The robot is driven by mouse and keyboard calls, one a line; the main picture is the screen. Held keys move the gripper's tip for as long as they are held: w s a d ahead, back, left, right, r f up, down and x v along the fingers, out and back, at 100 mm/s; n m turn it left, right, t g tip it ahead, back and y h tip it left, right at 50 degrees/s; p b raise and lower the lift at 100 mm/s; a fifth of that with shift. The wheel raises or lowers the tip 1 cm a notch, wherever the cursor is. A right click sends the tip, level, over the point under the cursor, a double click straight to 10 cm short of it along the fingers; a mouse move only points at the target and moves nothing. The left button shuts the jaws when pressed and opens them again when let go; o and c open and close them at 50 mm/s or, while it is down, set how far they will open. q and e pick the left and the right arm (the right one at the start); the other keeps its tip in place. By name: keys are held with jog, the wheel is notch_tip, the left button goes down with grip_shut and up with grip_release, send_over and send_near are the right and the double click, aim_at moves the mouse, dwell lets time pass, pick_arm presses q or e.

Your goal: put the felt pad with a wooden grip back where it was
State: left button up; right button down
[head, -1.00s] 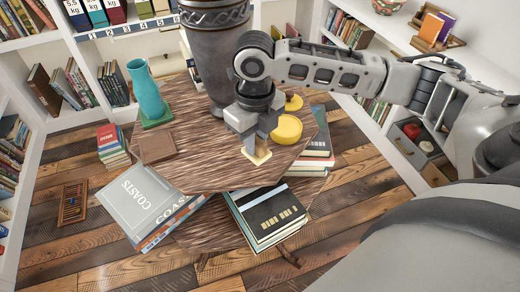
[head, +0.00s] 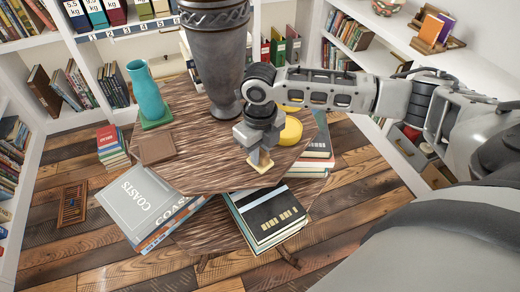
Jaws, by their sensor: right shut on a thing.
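The felt pad with a wooden grip (head: 262,166) shows as a small pale yellow pad with a wooden piece on top, near the front edge of the upper table top (head: 215,172). My right gripper (head: 259,153) is shut on its wooden grip from above. The gripper partly hides the pad, and I cannot tell whether the pad touches the table. My left gripper is not in view.
A tall dark vase (head: 214,60) stands behind the gripper. A yellow round thing (head: 291,131) is close at its right. A teal vase (head: 147,92) on a green base and a brown square (head: 157,149) are left. Books (head: 265,215) lie below; bare wood lies left of the pad.

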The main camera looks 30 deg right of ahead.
jog(key=c, duration=1.3)
grip_release()
notch_tip(320, 180, up, 12)
jog(key=shift+r, duration=0.15)
